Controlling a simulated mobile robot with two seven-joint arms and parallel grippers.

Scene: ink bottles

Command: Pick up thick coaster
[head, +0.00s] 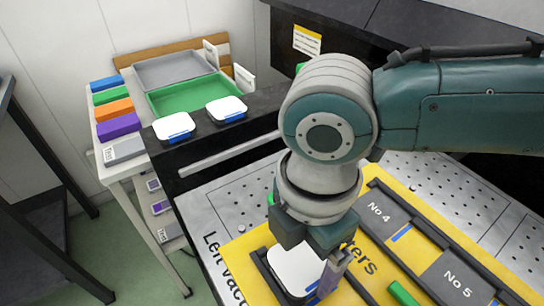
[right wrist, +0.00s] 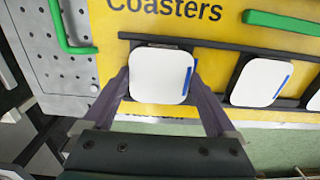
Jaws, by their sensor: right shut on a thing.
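A white rounded-square coaster (head: 293,266) with a blue stripe along one edge lies at a dark slotted holder on the yellow board, low in the head view. It also shows in the right wrist view (right wrist: 160,76), between my fingers. My right gripper (head: 306,262) comes down over it, shut on its two opposite sides; its fingers also show in the right wrist view (right wrist: 160,92). The gripper hides part of the coaster in the head view. I cannot tell its thickness or whether it is clear of the holder. My left gripper is out of view.
In the right wrist view, another white coaster (right wrist: 260,83) sits in the holder to the right. Two white coasters (head: 175,126) (head: 226,109) lie on a black ledge. Empty slots No 4 (head: 385,219) and No 5 (head: 455,276) and a green handle (head: 403,293) are nearby.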

